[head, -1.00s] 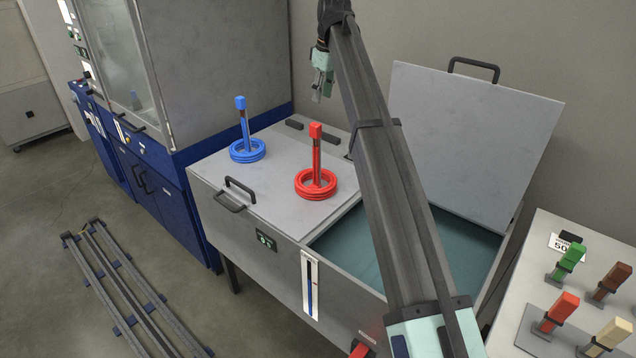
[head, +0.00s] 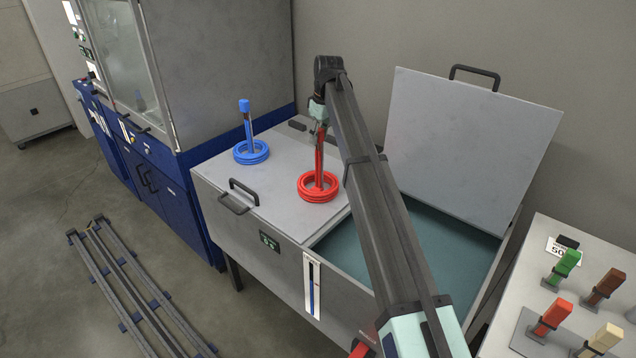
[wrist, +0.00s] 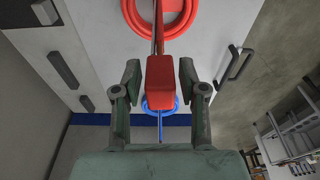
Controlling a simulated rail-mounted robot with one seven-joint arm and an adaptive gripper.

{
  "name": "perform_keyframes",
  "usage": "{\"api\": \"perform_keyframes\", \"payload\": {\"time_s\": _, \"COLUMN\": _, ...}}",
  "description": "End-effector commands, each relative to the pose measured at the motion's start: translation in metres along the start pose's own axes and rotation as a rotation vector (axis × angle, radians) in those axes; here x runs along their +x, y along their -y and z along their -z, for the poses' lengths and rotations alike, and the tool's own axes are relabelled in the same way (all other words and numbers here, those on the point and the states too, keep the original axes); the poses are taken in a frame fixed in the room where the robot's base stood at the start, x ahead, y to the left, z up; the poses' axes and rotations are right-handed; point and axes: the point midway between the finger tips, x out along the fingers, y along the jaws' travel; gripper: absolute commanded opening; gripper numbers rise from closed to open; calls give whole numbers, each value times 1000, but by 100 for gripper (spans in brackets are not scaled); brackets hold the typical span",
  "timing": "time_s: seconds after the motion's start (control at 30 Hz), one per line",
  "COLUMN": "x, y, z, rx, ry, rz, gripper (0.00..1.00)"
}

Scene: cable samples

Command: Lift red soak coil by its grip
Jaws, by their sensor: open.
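The red soak coil (head: 318,187) lies on the closed lid of the grey tank, with its post standing upright from the ring. In the wrist view its red block-shaped grip (wrist: 160,82) sits between my two fingers, with a gap on each side. The red ring also shows in the wrist view (wrist: 180,22). The fingers also show in the wrist view (wrist: 160,88).
The blue coil (head: 251,152) with its upright post stands left of the red one. The tank's other lid (head: 460,140) is raised, with liquid (head: 430,245) below. A side table at right holds several coloured blocks, including a green one (head: 563,266).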

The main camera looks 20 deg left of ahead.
Motion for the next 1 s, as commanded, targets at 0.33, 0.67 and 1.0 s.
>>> {"api": "perform_keyframes", "payload": {"time_s": 0.33, "x": 35, "y": 1, "z": 0, "rx": 0, "ry": 1, "rz": 0, "gripper": 42}}
{"api": "perform_keyframes", "payload": {"time_s": 0.67, "x": 36, "y": 1, "z": 1, "rx": 0, "ry": 0, "rz": 0, "gripper": 0}}
{"api": "perform_keyframes", "payload": {"time_s": 1.0, "x": 34, "y": 1, "z": 1, "rx": 0, "ry": -1, "rz": 0, "gripper": 0}}
